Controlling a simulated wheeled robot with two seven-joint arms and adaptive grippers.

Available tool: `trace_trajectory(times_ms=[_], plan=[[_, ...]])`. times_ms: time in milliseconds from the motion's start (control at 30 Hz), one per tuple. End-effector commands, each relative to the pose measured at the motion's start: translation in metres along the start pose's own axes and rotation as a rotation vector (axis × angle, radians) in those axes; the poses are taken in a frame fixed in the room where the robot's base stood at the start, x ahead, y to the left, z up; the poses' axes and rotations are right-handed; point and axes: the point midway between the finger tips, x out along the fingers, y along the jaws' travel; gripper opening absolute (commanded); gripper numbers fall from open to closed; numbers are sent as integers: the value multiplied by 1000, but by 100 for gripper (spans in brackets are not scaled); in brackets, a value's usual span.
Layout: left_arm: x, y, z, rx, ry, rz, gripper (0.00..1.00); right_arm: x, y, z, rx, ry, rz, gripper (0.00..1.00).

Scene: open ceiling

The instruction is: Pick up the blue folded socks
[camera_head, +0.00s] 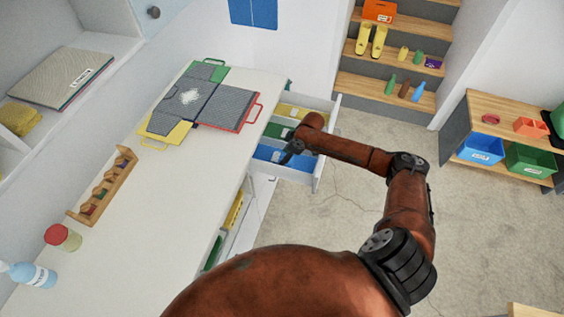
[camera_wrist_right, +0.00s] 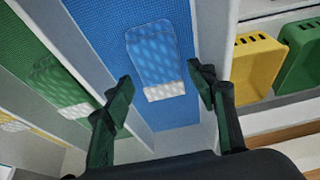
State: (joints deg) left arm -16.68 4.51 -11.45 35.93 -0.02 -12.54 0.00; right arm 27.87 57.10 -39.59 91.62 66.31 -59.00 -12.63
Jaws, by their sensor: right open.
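The blue folded socks (camera_wrist_right: 160,58), with a white patterned band at one end, lie flat on the blue floor of a drawer compartment in the right wrist view. My right gripper (camera_wrist_right: 160,95) is open above that compartment, its dark fingers apart on either side of the socks' near end, with nothing between them. In the head view my right gripper (camera_head: 290,152) is over the open drawer (camera_head: 316,172), by the blue compartment (camera_head: 268,155). The blue socks are hard to make out there. My left gripper is not in view.
Green socks (camera_wrist_right: 62,88) lie in the neighbouring green compartment, with a divider between. Yellow (camera_wrist_right: 252,62) and green (camera_wrist_right: 300,55) bins stand right of the drawer wall.

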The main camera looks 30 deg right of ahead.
Motion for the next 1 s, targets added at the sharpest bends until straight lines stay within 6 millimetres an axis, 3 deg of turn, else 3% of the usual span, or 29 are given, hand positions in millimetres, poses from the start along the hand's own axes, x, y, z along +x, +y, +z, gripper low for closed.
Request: trace_trajectory(times_ms=[200, 1000], plan=[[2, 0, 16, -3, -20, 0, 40, 27, 1, 0, 2, 0, 0, 52], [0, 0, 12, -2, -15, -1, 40, 33, 1, 4, 2, -1, 1, 52]])
